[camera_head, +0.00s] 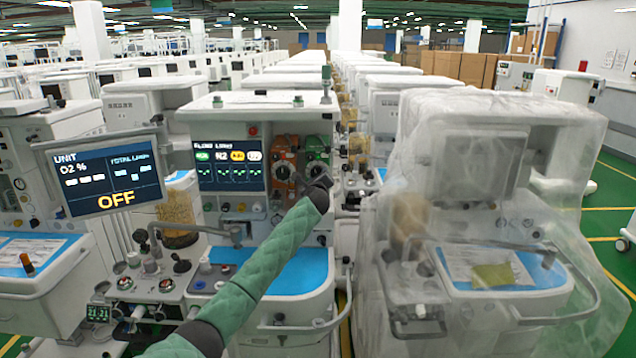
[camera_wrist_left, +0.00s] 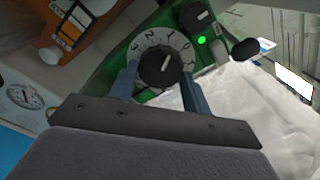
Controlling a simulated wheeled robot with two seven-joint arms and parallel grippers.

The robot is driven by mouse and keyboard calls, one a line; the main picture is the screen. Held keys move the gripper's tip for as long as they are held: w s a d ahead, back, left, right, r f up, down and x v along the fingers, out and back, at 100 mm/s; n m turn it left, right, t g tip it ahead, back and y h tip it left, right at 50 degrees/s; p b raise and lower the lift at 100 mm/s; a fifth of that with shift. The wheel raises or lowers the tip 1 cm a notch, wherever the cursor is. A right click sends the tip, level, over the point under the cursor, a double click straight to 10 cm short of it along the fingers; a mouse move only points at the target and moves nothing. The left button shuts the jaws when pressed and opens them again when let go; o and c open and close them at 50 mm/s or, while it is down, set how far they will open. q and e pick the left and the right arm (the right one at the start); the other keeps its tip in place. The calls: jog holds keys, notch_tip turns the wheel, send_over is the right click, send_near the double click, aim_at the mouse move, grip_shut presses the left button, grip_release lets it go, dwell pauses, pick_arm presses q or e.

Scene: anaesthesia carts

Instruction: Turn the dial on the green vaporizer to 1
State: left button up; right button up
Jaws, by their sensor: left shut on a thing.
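In the left wrist view, the green vaporizer (camera_wrist_left: 118,60) carries a round black dial (camera_wrist_left: 157,68) on a pale scale ring with numbers including 0, 1 and 2. My left gripper's blue fingers (camera_wrist_left: 160,84) are on either side of the dial, shut on it. A short white mark shows on the knob, but I cannot tell exactly which number it meets. My right gripper is not in view.
A monitor reading OFF (camera_head: 100,175) is at the left. A plastic-wrapped cart (camera_head: 480,210) stands close on the right. The blue worktop (camera_head: 300,275) lies below my arm.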

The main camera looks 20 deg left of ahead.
pick_arm(q)
jog(key=shift+n, duration=0.6)
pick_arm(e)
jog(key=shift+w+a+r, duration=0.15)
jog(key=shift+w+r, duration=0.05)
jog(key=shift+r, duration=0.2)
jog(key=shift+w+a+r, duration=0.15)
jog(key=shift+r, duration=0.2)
pick_arm(q)
jog(key=o, duration=1)
jog(key=shift+c, duration=0.2)
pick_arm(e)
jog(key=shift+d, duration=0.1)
pick_arm(q)
jog(key=shift+f, duration=0.1)
